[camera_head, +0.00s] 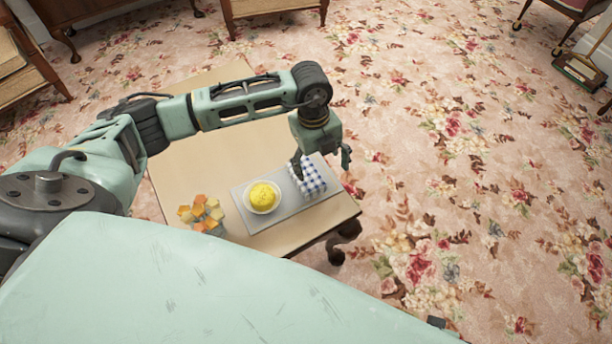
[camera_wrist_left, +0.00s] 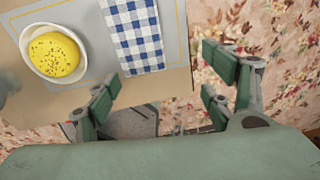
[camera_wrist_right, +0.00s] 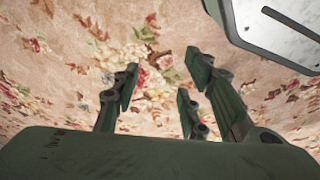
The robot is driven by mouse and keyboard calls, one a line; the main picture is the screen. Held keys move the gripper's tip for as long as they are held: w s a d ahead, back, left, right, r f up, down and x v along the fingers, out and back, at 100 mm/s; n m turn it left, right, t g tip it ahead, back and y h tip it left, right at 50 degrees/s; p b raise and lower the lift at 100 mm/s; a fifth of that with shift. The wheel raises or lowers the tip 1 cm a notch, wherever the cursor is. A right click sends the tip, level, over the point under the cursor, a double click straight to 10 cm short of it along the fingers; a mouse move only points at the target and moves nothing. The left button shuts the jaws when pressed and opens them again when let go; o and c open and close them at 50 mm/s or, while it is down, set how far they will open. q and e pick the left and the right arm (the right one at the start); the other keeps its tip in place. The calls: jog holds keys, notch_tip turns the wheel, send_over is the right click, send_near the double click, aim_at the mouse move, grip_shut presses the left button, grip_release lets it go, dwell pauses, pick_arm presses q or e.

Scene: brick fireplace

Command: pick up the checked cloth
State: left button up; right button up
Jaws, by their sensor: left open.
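The checked cloth (camera_head: 313,180), blue and white, lies flat on a grey placemat (camera_head: 283,206) near the right end of a wooden table. In the left wrist view the cloth (camera_wrist_left: 134,36) lies at the top, beside a white bowl of yellow food. My left gripper (camera_head: 322,158) is above the far side of the cloth, partly covering it. In its wrist view the left gripper's fingers (camera_wrist_left: 165,100) are apart and empty, with the cloth beyond them. My right gripper (camera_wrist_right: 155,100) is open and empty over the carpet.
The white bowl (camera_head: 262,197) stands left of the cloth on the placemat. A glass with orange and yellow pieces (camera_head: 203,213) stands further left. The wooden table (camera_head: 222,153) is otherwise mostly bare. Floral carpet (camera_head: 450,170) lies open to the right.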

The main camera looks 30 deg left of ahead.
aim_at(306, 174)
pick_arm(q)
jog(key=a, duration=0.1)
jog(key=a+y, duration=0.1)
jog(key=a, duration=0.1)
jog(key=shift+w+a+f+n, duration=0.15)
jog(key=shift+w+a+n, duration=0.05)
jog(key=shift+a+n, duration=0.1)
jog(key=f, duration=0.2)
jog(key=f+b, duration=0.1)
jog(key=f, duration=0.3)
jog(key=shift+s+a+f, duration=0.1)
jog(key=shift+s+f, duration=0.15)
jog(key=shift+s, duration=0.05)
jog(key=shift+f, duration=0.4)
pick_arm(e)
jog(key=r, duration=0.2)
jog(key=w+r, duration=0.1)
jog(key=r, duration=0.1)
pick_arm(q)
jog(key=c, duration=1.2)
pick_arm(e)
jog(key=shift+w, duration=0.1)
pick_arm(q)
jog(key=shift+r, duration=0.15)
pick_arm(e)
jog(key=shift+r, duration=0.1)
